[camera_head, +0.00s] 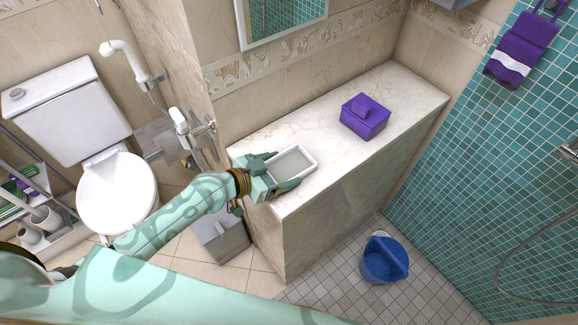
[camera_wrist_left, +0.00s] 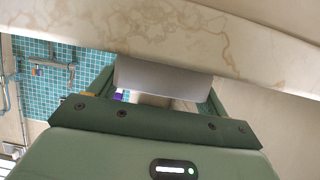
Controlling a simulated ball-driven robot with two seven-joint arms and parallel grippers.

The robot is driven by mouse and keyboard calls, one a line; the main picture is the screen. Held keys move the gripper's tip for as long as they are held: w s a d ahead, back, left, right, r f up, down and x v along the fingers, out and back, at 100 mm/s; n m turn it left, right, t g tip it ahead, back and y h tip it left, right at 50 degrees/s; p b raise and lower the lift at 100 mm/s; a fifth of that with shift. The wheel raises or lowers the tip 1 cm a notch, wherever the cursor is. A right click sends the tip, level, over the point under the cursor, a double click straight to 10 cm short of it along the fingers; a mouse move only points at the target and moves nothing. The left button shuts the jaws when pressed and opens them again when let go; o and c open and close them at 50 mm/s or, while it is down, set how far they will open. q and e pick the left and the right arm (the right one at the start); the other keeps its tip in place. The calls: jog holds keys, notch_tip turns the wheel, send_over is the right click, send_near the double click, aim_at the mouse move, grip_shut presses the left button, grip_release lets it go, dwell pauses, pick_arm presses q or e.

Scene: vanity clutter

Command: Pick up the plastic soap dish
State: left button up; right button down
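The plastic soap dish (camera_head: 293,162) is a shallow, pale grey rectangular tray with a white rim, at the front left end of the marble counter. My left gripper (camera_head: 279,172) reaches it from the left, with one finger along its far side and one along its near side. In the left wrist view the dish (camera_wrist_left: 160,76) spans the gap between the two fingers (camera_wrist_left: 162,96). Whether both fingers press on it is too close to tell. Its underside is hidden. My right gripper is not in view.
A purple box (camera_head: 364,117) stands farther right on the marble counter (camera_head: 405,95), with bare counter between it and the dish. A mirror (camera_head: 284,18) hangs above. A blue bucket (camera_head: 384,262) stands on the floor below. A toilet (camera_head: 117,190) is at the left.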

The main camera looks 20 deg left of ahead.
pick_arm(q)
jog(key=shift+r, duration=0.1)
dwell(0.3)
jog(key=shift+r+p, duration=0.6)
jog(key=shift+r, duration=0.5)
jog(key=s+d+r+p, duration=0.5)
jog(key=s+d+r, duration=0.2)
jog(key=d+r, duration=0.3)
jog(key=shift+d+r+p, duration=0.3)
jog(key=shift+d+p, duration=0.05)
jog(key=shift+d, duration=0.6)
jog(key=shift+s, duration=0.1)
